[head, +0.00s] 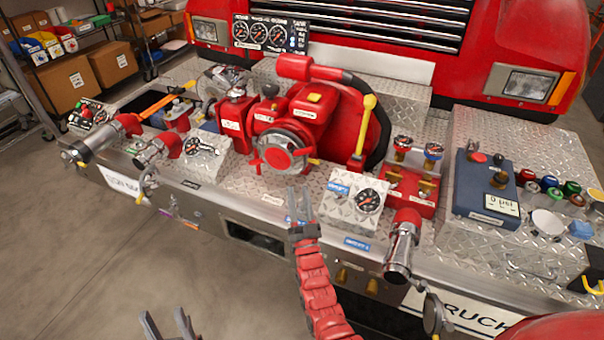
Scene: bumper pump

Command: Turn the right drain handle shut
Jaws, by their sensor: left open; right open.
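I cannot tell for certain which part is the right drain handle. Two small brass fittings, a left one (341,275) and a right one (371,287), sit low on the bumper's front face, below a blue label (357,243). My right gripper (299,192) is open and empty, pointing up in front of the bumper's edge, left of and higher in the picture than these fittings. It partly hides another blue label. My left gripper (168,322) is open and empty at the bottom edge, over the floor, away from the bumper.
The red pump (300,120) stands mid-bumper with a yellow-topped lever (365,125). A right nozzle (402,245) and a left nozzle (100,138) jut over the front edge. A gauge box (355,205) sits near my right gripper. Floor at lower left is clear.

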